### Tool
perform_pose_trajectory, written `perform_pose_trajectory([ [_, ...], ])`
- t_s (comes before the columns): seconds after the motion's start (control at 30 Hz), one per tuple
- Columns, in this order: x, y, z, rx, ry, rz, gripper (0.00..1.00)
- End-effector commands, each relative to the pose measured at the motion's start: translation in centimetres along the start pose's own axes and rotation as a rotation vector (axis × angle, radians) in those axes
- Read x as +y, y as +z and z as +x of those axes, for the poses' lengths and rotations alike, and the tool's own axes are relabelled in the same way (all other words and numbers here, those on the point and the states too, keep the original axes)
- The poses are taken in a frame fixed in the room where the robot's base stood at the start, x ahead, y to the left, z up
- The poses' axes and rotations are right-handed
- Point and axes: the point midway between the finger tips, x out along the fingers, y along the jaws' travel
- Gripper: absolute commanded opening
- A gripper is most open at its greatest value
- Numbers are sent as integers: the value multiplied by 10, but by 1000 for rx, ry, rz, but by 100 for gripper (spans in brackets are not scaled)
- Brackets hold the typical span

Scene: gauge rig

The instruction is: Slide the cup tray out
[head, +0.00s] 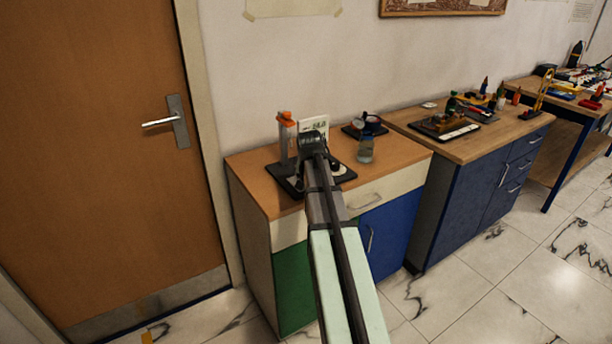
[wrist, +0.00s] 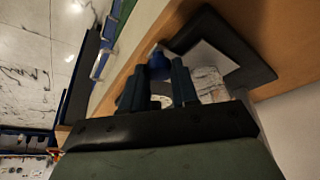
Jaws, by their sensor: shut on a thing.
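The gauge rig stands on the left wooden-topped cabinet, with a black base (head: 283,178), an orange-topped post (head: 285,130) and a white display panel (head: 318,126). My gripper (wrist: 159,72) is over the rig; in the head view my arm hides its fingers and much of the base. In the wrist view its two dark fingers stand either side of a small blue part (wrist: 158,58) at their tips, and it is shut on it. This looks like the cup tray's grip, but the tray is mostly hidden. A dark base with a pale plate (wrist: 203,60) lies beside the fingers.
A clear jar (head: 365,150) stands close to the right of the rig, with a small dark stand (head: 352,131) behind it. The cabinet's front edge is near. A second bench (head: 470,145) on the right holds tools. A door (head: 90,150) is at left.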

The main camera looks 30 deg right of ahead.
Motion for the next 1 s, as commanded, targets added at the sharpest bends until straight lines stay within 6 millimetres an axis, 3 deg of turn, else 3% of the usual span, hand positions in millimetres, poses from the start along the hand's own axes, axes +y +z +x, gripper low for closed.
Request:
perform_pose_trajectory([
  [0.3,4,4,-2,-5,5,-1,0],
  [0.33,5,4,-2,-5,5,-1,32],
  [0.57,4,4,-1,-3,4,0,54],
  [0.87,3,3,-3,-2,2,0,54],
  [1.0,3,3,-12,-1,2,0,54],
])
